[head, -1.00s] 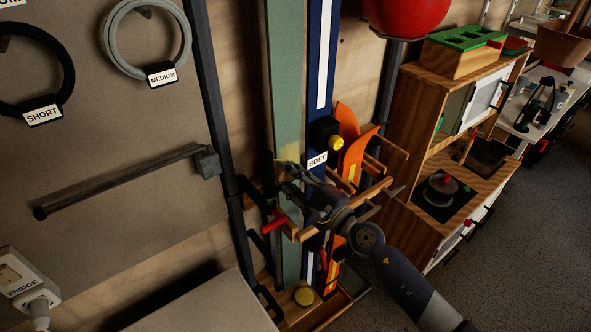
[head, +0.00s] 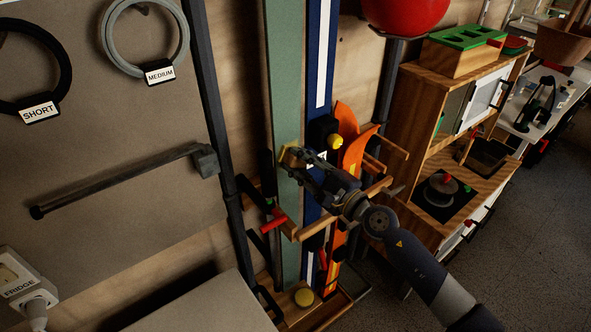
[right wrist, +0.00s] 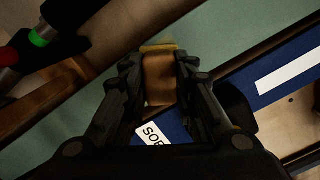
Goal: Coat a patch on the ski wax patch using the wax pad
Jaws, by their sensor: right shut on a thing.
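My right gripper (head: 294,162) is shut on the wax pad (head: 290,155), a small tan-yellow block, at the face of the tall green ski (head: 285,90). In the right wrist view the wax pad (right wrist: 159,80) sits between both fingers (right wrist: 160,72), its yellowish far edge at the green ski (right wrist: 225,45). Whether it presses on the ski or is slightly off it, I cannot tell. No separate wax patch can be made out; the pad and fingers cover that part of the ski. My left gripper is not in view.
A blue ski (head: 320,55) with a SOFT label, partly hidden by my gripper, stands right of the green one. Orange skis (head: 352,150), wooden rack pegs (head: 378,187) and a red-handled clamp (head: 273,222) are close by. A wooden play kitchen (head: 410,110) stands at right.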

